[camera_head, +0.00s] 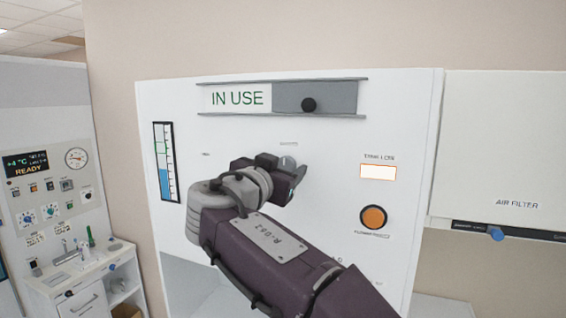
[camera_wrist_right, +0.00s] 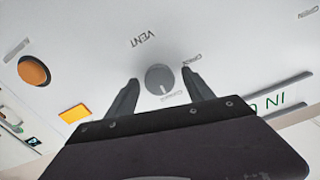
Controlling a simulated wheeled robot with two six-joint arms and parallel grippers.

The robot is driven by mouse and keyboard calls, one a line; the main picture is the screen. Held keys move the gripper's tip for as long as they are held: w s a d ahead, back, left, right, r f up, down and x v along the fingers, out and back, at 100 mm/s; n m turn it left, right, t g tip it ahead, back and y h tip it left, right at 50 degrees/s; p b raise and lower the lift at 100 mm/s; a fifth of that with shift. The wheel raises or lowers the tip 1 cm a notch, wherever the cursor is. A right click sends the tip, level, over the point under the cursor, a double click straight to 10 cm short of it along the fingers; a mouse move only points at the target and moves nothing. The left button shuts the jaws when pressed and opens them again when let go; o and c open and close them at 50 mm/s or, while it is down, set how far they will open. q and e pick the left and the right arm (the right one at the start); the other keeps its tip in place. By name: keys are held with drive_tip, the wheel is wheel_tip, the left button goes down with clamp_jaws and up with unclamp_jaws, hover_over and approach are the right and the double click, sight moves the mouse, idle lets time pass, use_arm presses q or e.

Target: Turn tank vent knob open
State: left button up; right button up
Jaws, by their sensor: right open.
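The vent knob (camera_wrist_right: 160,79) is a round grey dial with a light pointer line on the white panel. In the right wrist view the word VENT and small open and closed labels surround it. My right gripper (camera_wrist_right: 160,75) is open, with one finger on each side of the knob and gaps to it. I cannot tell how deep the fingertips reach around it. In the head view my right gripper (camera_head: 284,174) is at the panel's middle and hides most of the knob area. My left gripper is not in view.
The white panel (camera_head: 330,140) carries an IN USE slider (camera_head: 308,105), a blue level gauge (camera_head: 166,162), an orange button (camera_head: 373,217) and a lit orange-edged window (camera_head: 378,172). An air filter box (camera_head: 505,150) is at right. A sink counter (camera_head: 90,270) is at left.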

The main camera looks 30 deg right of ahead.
drive_tip(key=shift+w, duration=0.1)
drive_tip(key=shift+c, duration=0.7)
clamp_jaws()
drive_tip(key=shift+f+n+b, duration=0.15)
drive_tip(key=shift+n+b, duration=0.75)
drive_tip(key=shift+n, duration=0.2)
drive_tip(key=n+b, duration=0.1)
drive_tip(key=n, duration=0.1)
drive_tip(key=shift+n, duration=0.3)
drive_tip(key=n+b, duration=0.1)
drive_tip(key=n, duration=0.1)
drive_tip(key=shift+n, duration=0.4)
drive_tip(key=n, duration=0.3)
drive_tip(key=shift+r+n, duration=0.2)
drive_tip(key=shift+n, duration=0.1)
drive_tip(key=n, duration=0.3)
drive_tip(key=shift+f+n, duration=0.1)
drive_tip(key=shift+n, duration=1.9)
